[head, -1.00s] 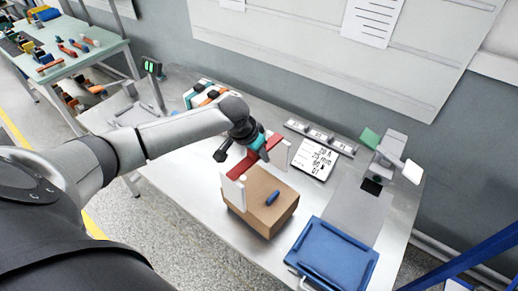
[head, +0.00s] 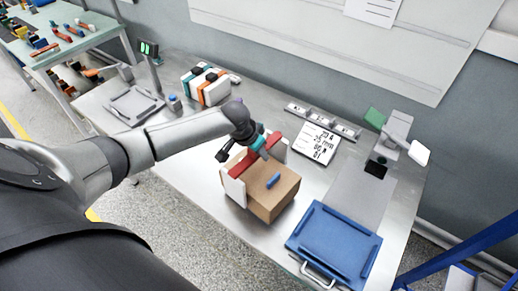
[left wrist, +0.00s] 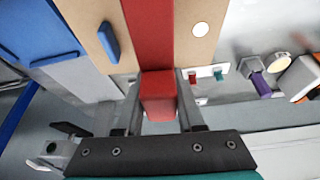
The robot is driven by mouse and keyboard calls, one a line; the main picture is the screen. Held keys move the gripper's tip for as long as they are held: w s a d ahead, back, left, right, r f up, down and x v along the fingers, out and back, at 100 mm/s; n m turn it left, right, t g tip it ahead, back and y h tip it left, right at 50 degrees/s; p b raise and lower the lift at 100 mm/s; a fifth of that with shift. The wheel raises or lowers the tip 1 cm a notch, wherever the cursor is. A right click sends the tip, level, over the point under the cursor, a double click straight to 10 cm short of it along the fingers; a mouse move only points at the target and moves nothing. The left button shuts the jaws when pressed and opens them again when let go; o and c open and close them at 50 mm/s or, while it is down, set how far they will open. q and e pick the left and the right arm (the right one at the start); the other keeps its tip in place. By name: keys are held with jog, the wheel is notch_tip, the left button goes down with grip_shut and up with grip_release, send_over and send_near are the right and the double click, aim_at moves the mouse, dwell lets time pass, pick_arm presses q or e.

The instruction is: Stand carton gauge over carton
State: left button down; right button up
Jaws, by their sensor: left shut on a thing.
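The brown carton (head: 278,203) sits on the metal bench with a small blue piece (head: 273,180) on its top. The carton gauge is a red bar (head: 241,166) with a white plate leg at each end. It spans the carton's left part. The near leg (head: 233,190) is at the carton's left side and the other (head: 277,146) is at its far side. I cannot tell whether the legs touch the bench. My left gripper (head: 260,150) is shut on the gauge's red block, which shows between the fingers in the left wrist view (left wrist: 158,95). My right gripper is out of view.
A blue tray (head: 318,262) lies right of the carton. A grey strip (head: 355,195) of bench is clear.

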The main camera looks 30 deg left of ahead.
aim_at(260, 170)
pick_arm(q)
jog(key=shift+f+b, duration=1.6)
jog(key=shift+f, duration=1.25)
jog(key=shift+s+f, duration=0.1)
jog(key=shift+f, duration=0.15)
jog(key=shift+s+d+f+b, duration=0.15)
jog(key=shift+s+f+b, duration=0.4)
jog(key=shift+f, duration=0.1)
jog(key=c, duration=0.6)
grip_release()
jog(key=shift+o, duration=0.7)
jog(key=shift+r, duration=0.1)
jog(key=shift+r+p, duration=0.3)
jog(key=shift+r, duration=0.3)
jog(key=v, duration=0.5)
jog(key=p+v, duration=0.1)
jog(key=v, duration=0.4)
jog(key=w+p+v, duration=0.1)
jog(key=v, duration=0.4)
jog(key=shift+r, duration=0.3)
jog(key=shift+w, duration=0.1)
